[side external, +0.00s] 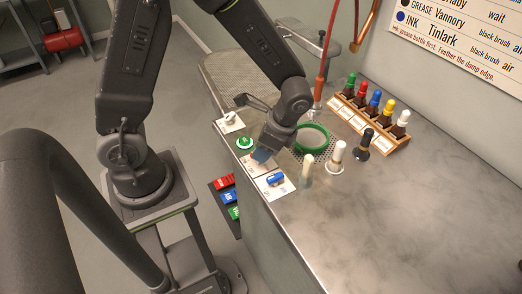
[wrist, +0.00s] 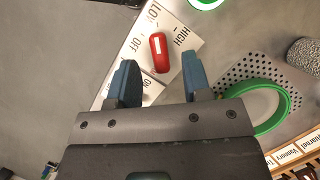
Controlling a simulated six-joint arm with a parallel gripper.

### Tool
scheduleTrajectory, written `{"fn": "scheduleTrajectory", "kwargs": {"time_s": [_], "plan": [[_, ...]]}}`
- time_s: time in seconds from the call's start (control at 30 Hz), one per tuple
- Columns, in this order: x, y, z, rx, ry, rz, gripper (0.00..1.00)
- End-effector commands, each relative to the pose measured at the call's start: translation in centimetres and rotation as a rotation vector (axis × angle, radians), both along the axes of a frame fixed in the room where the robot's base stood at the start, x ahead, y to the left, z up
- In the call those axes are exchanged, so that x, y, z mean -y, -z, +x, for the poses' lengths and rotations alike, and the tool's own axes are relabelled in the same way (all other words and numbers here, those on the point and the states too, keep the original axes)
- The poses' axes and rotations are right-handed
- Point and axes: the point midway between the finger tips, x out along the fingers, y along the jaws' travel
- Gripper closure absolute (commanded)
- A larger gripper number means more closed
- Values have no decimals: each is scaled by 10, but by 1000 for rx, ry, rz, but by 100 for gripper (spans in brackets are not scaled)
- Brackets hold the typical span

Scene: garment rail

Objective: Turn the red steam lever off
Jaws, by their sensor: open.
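The red steam lever (wrist: 160,54) shows in the wrist view, a short red handle with a pale mark, on a white plate (wrist: 190,42). My gripper (wrist: 158,62) is open, with blue fingers on either side of the lever in the picture; contact cannot be told. In the side view my gripper (side external: 262,156) is low over the control row and hides the red lever.
A blue lever (side external: 276,179) on a white plate is close in front. A green button (side external: 245,142) and a white knob (side external: 228,119) are behind. A green ring (side external: 312,139), brushes (side external: 337,157) and a bottle rack (side external: 368,122) stand to the right. The front right counter is clear.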

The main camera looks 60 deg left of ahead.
Motion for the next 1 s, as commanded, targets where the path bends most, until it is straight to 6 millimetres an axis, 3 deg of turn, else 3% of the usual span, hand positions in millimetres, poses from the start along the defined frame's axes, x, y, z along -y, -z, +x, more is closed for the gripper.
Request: {"fn": "scheduleTrajectory", "kwargs": {"time_s": [0.2, 0.5, 1.0], "plan": [[-5, 17, -5, -1, 0, -1, 55], [-6, 19, -6, 1, 0, -1, 55], [-5, 19, -5, 1, 0, -1, 100]]}}
